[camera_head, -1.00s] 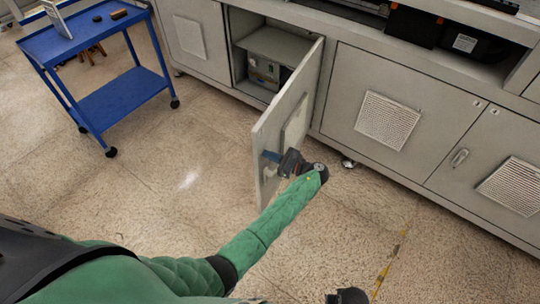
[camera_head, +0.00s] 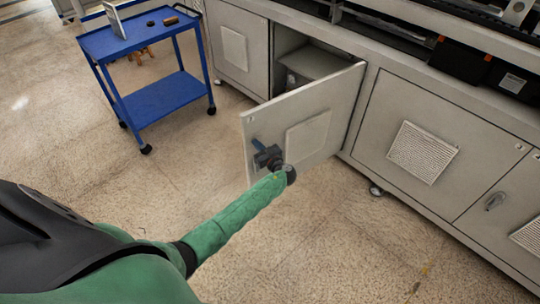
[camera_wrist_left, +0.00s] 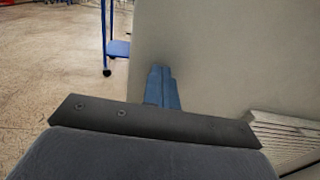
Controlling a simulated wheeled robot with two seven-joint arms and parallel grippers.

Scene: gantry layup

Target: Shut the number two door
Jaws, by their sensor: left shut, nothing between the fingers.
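The open cabinet door (camera_head: 335,97) is grey with a vent panel, hinged on its right side, and stands partly open from the long grey cabinet. Behind it the dark compartment (camera_head: 300,52) partly shows. I cannot read a number on the door. My left gripper (camera_head: 259,145) is shut and empty at the outer face of the door, near its free edge. In the left wrist view its blue fingers (camera_wrist_left: 162,88) are together and point at the door's flat face (camera_wrist_left: 215,60); I cannot tell if they touch it. My right gripper is not in view.
A blue cart (camera_head: 140,38) with small items on top stands at the upper left, beside the cabinet. A shut door with a vent (camera_head: 422,152) is to the right. A caster foot (camera_head: 376,190) is below the cabinet. The floor in front is clear.

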